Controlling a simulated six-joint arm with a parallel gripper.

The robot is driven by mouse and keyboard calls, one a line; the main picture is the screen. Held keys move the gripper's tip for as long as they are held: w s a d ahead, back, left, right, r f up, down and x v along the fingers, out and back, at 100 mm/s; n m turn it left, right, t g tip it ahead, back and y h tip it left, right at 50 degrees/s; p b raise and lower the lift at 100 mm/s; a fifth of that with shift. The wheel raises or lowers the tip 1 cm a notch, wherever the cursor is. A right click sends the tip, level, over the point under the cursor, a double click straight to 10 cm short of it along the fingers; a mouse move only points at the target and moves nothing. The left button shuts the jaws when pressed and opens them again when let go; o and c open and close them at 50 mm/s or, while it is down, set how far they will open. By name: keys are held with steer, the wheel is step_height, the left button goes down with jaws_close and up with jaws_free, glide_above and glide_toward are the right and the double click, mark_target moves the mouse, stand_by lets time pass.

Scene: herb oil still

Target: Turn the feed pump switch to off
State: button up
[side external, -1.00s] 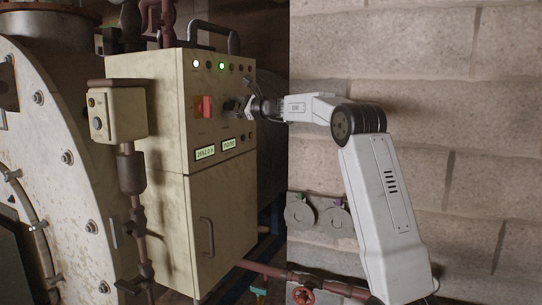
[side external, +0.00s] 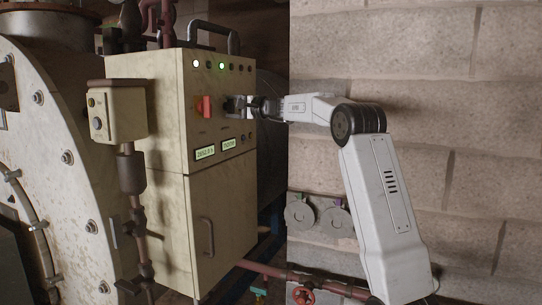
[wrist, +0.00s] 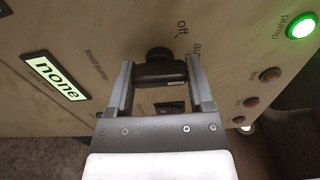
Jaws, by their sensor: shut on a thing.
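The feed pump switch (wrist: 160,72) is a black knob with a bar-shaped grip on the cream panel. In the wrist view its bar lies between the two fingers of my gripper (wrist: 162,84), which is shut on it. The words "off" and "auto" are printed above and to the right of the knob, and "feed pump" to its left. I cannot tell which word the knob points at. In the side external view my gripper (side external: 237,106) reaches the panel from the right and largely hides the switch.
The cream control cabinet (side external: 222,210) carries a red switch (side external: 203,107) left of my gripper. A green "pump" lamp (wrist: 300,27) is lit. A display (wrist: 55,84) reads "none". Several small buttons sit along the panel. A brick wall (side external: 470,150) stands behind my arm.

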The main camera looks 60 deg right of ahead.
steer(key=n, duration=0.5)
steer(key=shift+n, duration=0.4)
steer(key=n, duration=0.5)
steer(key=shift+a, duration=0.1)
steer(key=o, duration=1.2)
steer(key=shift+o, duration=0.2)
steer(key=shift+s, duration=0.2)
steer(key=s, duration=0.7)
steer(key=shift+s, duration=0.25)
